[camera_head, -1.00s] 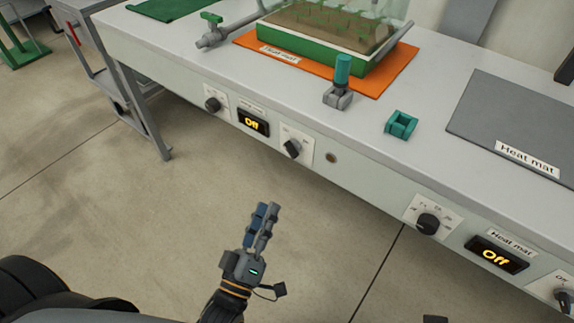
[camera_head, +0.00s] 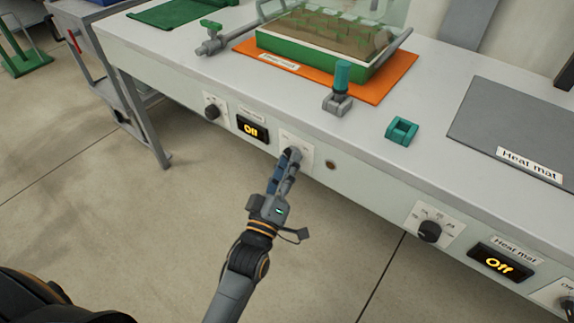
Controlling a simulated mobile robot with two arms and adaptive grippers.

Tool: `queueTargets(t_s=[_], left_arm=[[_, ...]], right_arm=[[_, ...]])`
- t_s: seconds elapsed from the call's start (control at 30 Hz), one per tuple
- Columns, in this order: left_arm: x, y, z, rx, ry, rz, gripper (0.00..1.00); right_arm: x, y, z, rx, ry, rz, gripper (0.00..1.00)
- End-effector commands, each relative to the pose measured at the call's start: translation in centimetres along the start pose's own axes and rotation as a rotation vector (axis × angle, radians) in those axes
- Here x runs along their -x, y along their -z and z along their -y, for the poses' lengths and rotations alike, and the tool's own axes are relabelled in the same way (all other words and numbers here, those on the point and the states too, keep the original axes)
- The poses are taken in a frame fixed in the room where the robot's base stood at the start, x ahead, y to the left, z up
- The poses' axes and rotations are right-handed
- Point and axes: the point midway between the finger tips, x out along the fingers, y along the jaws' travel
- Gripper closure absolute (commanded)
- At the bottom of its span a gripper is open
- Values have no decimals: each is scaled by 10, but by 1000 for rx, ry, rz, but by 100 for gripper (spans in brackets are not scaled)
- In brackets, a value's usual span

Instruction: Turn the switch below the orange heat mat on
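The orange heat mat (camera_head: 390,86) lies on the bench under a green planting tray. Below it on the front panel are a dial (camera_head: 212,111), a display (camera_head: 252,129) reading "Off", and a switch on a white plate (camera_head: 305,147). My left gripper (camera_head: 289,156) reaches up from below with its fingertips at this switch. They cover the knob, so its position is hidden. The fingers look close together; I cannot tell whether they grip the knob or only touch it. My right gripper is not in view.
A second dial (camera_head: 429,231) and display (camera_head: 500,262), also reading "Off", sit further right below a grey heat mat (camera_head: 520,125). A teal-handled valve (camera_head: 340,88) and a small teal clip (camera_head: 402,131) stand on the bench. The floor before the panel is open.

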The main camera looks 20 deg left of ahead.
Motion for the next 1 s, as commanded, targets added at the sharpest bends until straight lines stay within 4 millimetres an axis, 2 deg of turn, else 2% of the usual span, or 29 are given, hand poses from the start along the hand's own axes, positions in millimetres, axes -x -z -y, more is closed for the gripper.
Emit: queueTargets(t_s=[0.17,0.33,0.37,0.67,0.97,1.0], left_arm=[[0,0,0,0,0,0,66],[0,0,0,0,0,0,99],[0,0,0,0,0,0,100],[0,0,1,-35,-14,1,100],[0,0,2,-204,-85,4,100],[0,0,3,-236,-98,4,100]], right_arm=[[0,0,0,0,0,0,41],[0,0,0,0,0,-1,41],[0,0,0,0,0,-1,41],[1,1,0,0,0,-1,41],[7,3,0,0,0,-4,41],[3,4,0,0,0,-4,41]])
